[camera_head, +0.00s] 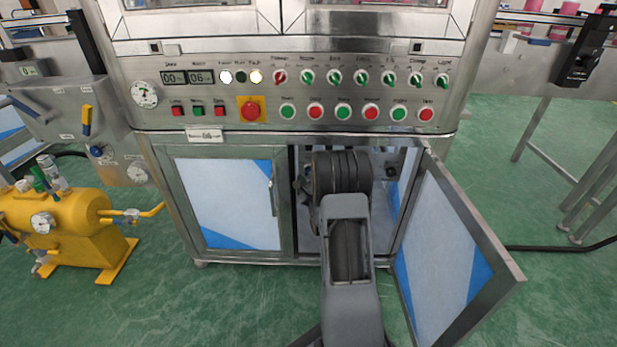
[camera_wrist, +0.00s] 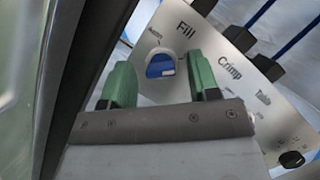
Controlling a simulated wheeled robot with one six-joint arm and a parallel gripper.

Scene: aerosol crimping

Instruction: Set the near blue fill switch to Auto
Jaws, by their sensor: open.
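The blue fill switch (camera_wrist: 160,66) sits under the "Fill" label on a white panel (camera_wrist: 205,48) in the wrist view. Small lettering stands above it, seemingly "Auto"; which mark the knob points at I cannot tell. My gripper (camera_wrist: 161,77) is open, with one green finger on each side of the switch in the picture. Whether the fingers touch it I cannot tell. In the head view my arm reaches into the open cabinet, and the gripper and the switch are hidden there.
The cabinet's right door (camera_head: 448,245) stands open to the right; the left door (camera_head: 225,205) is shut. Black knobs (camera_wrist: 240,38) sit right of the switch near "Crimp" and "Table". A dark edge (camera_wrist: 82,75) runs close on the left in the wrist view.

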